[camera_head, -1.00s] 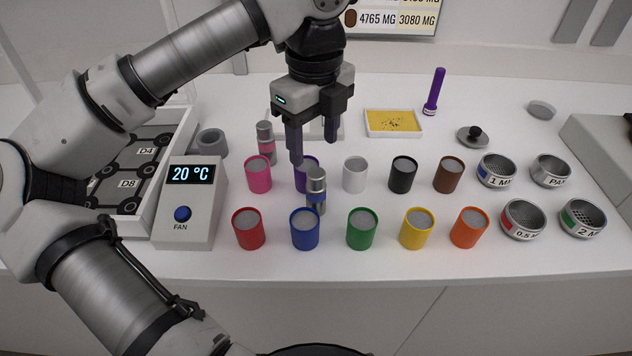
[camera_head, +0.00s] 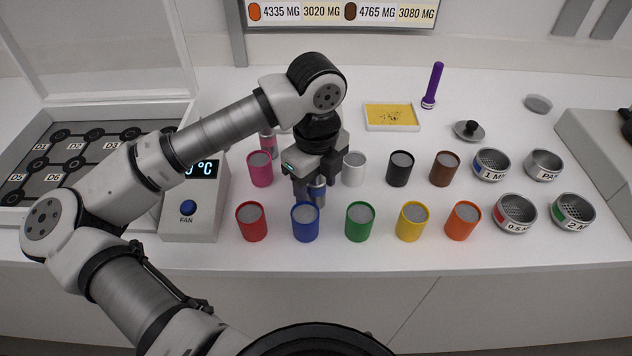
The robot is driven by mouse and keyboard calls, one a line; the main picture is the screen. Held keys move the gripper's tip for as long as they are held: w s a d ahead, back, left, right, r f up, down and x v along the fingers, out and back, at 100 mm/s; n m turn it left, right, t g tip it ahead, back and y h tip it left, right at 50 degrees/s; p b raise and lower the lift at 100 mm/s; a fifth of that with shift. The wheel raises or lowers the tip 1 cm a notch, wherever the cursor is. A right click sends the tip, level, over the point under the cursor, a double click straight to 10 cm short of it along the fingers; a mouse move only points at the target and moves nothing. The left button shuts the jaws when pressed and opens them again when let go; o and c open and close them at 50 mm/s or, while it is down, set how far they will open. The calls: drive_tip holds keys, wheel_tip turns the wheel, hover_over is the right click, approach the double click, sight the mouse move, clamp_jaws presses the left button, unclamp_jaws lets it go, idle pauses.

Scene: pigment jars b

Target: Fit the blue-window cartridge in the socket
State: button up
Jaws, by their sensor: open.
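The blue-window cartridge (camera_head: 317,189) is a small silver cylinder standing upright behind the blue jar. My gripper (camera_head: 311,193) is lowered over it, with the jaws open. The fingers seem to be beside the cartridge, but the gripper body hides its top and I cannot tell whether they touch it. A similar cartridge with a pink window (camera_head: 267,143) stands behind the pink jar, partly covered by my arm. I cannot see a socket; a grey ring-shaped holder seen earlier behind the display box is now hidden by my arm.
Jars stand close around the gripper: pink (camera_head: 260,170), white (camera_head: 354,170), red (camera_head: 251,222), blue (camera_head: 305,223) and green (camera_head: 359,222). The display box (camera_head: 190,215) is at left, the open grey-bedded case (camera_head: 60,150) beyond it. The front table strip is clear.

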drive_tip(key=shift+c, duration=0.2)
drive_tip(key=c, duration=1.1)
drive_tip(key=shift+o, duration=0.2)
